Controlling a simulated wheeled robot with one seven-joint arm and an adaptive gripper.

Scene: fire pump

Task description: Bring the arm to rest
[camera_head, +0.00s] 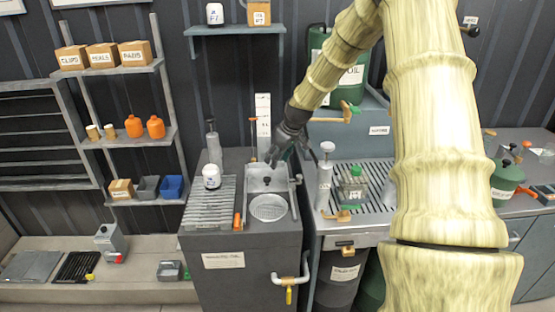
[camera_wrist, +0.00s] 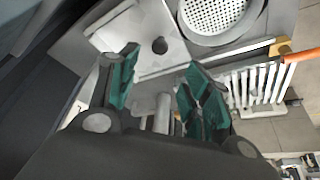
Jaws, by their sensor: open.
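My arm reaches down from the upper right of the head view, and its lower link stands large at the right. My gripper (camera_head: 277,158) hangs over the back of a grey sink unit (camera_head: 244,262). In the wrist view my gripper (camera_wrist: 158,85) shows two green-padded fingers spread apart, with nothing held between them. Below the fingers are a pale sink surface with a dark hole and a round perforated strainer (camera_wrist: 218,14). The strainer (camera_head: 268,207) also shows in the head view, in front of the gripper.
A white-lidded jar (camera_head: 212,176) stands on the slatted rack (camera_head: 209,203) left of the sink. A pump dispenser (camera_head: 325,178) and a green-topped bottle (camera_head: 353,184) stand close on the right. A wall shelf (camera_head: 236,30) is above. A shelf rack with boxes (camera_head: 104,55) stands left.

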